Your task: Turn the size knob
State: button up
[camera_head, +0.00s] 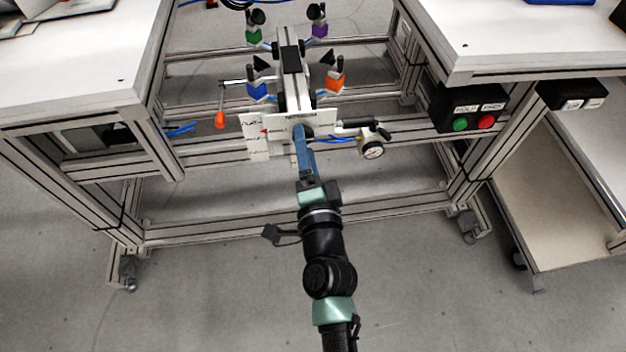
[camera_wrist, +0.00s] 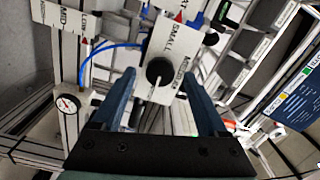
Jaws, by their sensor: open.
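The size knob (camera_wrist: 159,71) is round and black, on a white plate (camera_wrist: 172,42) with the words SMALL and MEDIUM printed around it in the wrist view. In the head view the knob (camera_head: 309,131) is partly hidden behind my gripper (camera_head: 299,130). My gripper (camera_wrist: 158,76) has two blue fingers and is open. In the wrist view one finger lies to each side of the knob, with gaps between. I cannot tell how deep the fingertips reach. Any pointer mark on the knob is too small to make out.
A scale plate with a red pointer (camera_head: 256,136) is left of the knob. A crank with an orange handle (camera_head: 220,119) is farther left; a pressure gauge (camera_head: 373,150) is at right. Coloured clamps stand behind. A HOLD/PACK button box (camera_head: 470,107) hangs under the right table.

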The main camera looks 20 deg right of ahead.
jog(key=b+v, duration=0.1)
jog(key=v, duration=1)
jog(key=shift+s, duration=0.25)
jog(key=shift+w+r, duration=0.1)
jog(key=shift+r, duration=0.05)
jog(key=w+a+r+n+t+y, duration=0.2)
jog(key=w+a+r+n, duration=0.15)
jog(key=r, duration=0.55)
jog(key=w+a+r+n+t+y, duration=0.15)
jog(key=r+n, duration=0.25)
jog(key=r, duration=0.5)
jog(key=w+a+r+n+t+y, duration=0.15)
jog(key=w+a+r+n, duration=0.25)
jog(key=r, duration=0.5)
jog(key=s+a+r+n+t, duration=0.2)
jog(key=s+r+n, duration=0.15)
jog(key=r, duration=0.85)
jog(key=s+a+r+n+t, duration=0.25)
jog(key=s+r, duration=0.25)
jog(key=r, duration=0.7)
notch_tip(320, 180, up, 24)
jog(key=p, duration=2.4)
jog(key=shift+d+f+n, duration=0.25)
jog(key=shift+d+n, duration=0.1)
